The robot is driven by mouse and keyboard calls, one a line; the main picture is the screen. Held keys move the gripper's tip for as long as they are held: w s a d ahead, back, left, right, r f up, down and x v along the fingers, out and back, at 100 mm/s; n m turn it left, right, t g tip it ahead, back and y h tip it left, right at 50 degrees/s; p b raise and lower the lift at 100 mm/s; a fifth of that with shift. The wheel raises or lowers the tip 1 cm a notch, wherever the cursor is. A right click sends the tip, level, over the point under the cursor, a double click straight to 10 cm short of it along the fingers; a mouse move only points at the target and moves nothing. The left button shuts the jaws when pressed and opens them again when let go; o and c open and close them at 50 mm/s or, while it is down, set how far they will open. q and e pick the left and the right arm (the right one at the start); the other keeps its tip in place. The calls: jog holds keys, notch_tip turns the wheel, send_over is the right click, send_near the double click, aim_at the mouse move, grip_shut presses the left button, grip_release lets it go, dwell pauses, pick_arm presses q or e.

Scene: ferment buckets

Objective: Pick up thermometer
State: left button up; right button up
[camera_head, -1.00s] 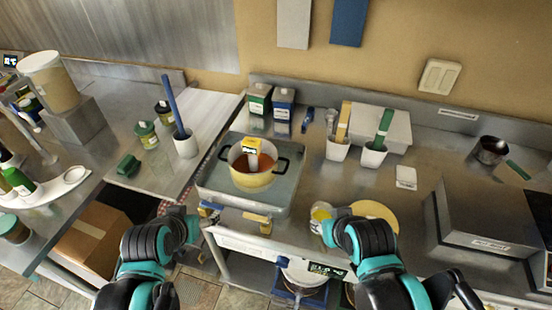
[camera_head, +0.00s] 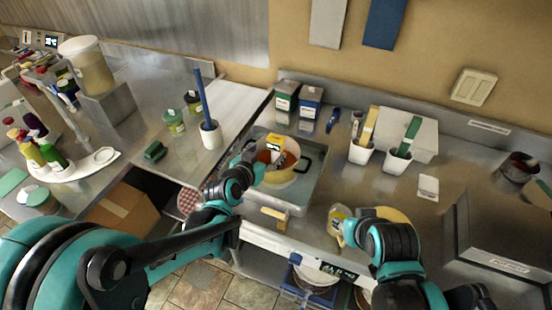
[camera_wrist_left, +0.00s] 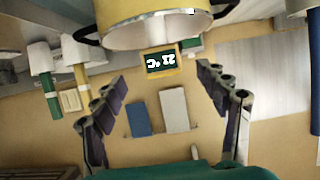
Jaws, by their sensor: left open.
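The thermometer (camera_head: 276,146), a yellow-framed box with a dark display, stands at the pot (camera_head: 285,172), which holds reddish liquid. In the left wrist view its lit display (camera_wrist_left: 161,61) appears upside down beside the pale yellow pot (camera_wrist_left: 155,28). My left gripper (camera_head: 254,166) is at the near left side of the pot, with its fingers partly hidden behind my own arm. In the left wrist view my left gripper (camera_wrist_left: 162,84) is open and empty, and the thermometer appears between and ahead of its fingertips. My right gripper (camera_head: 348,232) is beside a small yellow-labelled jar (camera_head: 337,220); its fingers are hidden.
The pot stands in a metal basin (camera_head: 312,192) with dark pot handles beside it. Two cartons (camera_head: 287,95) stand behind. White cups (camera_head: 391,160) with brushes are to the right, and a white cup (camera_head: 210,135) with a blue brush is to the left.

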aim_at(274, 145)
pick_arm(q)
jog(key=shift+b+x, duration=0.4)
jog(key=shift+x, duration=1.2)
jog(key=x, duration=0.1)
jog(key=b+x, duration=0.1)
jog(key=x, duration=0.3)
jog(key=shift+w+d+r, duration=0.1)
jog(key=shift+w+r, duration=0.15)
jog(key=shift+w, duration=0.05)
jog(key=shift+s+r, duration=0.1)
jog(key=shift+s, duration=0.05)
jog(key=shift+c, duration=1.2)
grip_shut()
